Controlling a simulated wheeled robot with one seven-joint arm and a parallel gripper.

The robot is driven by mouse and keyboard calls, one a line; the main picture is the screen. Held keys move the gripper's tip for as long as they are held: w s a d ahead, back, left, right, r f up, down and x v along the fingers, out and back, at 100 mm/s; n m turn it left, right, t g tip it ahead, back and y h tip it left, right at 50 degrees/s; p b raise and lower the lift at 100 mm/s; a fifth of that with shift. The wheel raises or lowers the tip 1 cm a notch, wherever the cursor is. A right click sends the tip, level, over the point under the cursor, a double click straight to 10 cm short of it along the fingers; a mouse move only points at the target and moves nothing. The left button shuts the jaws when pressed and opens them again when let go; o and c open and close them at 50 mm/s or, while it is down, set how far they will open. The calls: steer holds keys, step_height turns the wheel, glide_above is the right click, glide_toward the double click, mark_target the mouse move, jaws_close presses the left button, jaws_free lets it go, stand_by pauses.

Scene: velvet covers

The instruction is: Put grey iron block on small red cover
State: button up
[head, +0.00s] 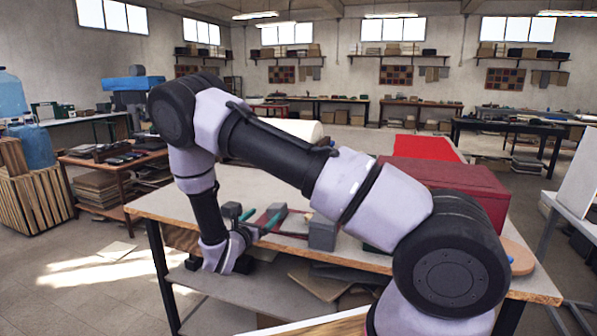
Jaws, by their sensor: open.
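My gripper (259,219) is low over the near left part of the worktable, with teal fingertips pointing right and apart. A grey block (323,233) stands upright near the table's front edge, right of the fingertips and apart from them. A smaller grey piece (277,210) lies just beyond the fingertips; I cannot tell which of the two is iron. Flat red material (292,235) shows in part between the gripper and the blocks. Whether it is the small red cover is unclear. My forearm crosses above and hides much of the table.
A large dark red box (455,180) stands on the right of the table (160,205), with a bright red cloth (425,148) behind. A dark green item (371,247) lies at the front edge. A lower shelf (215,287) holds boards. The left table corner is clear.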

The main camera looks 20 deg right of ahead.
steer(key=s+d+r+m+g+y, duration=0.1)
steer(key=s+d+r+m+g, duration=0.6)
steer(key=d+r+m, duration=0.2)
steer(key=s+d+r+m+g, duration=0.6)
steer(key=s+d+r+m, duration=0.15)
steer(key=r+m, duration=0.25)
steer(key=s+a+r+m+t+y, duration=0.2)
steer(key=s+r+m+t+y, duration=0.1)
steer(key=s+r+m+y, duration=0.3)
steer(key=s+a+r+m+t+y, duration=0.2)
steer(key=s+r+m+y, duration=0.3)
steer(key=s+r, duration=0.5)
steer(key=m, duration=0.2)
steer(key=shift+m+t+y, duration=0.4)
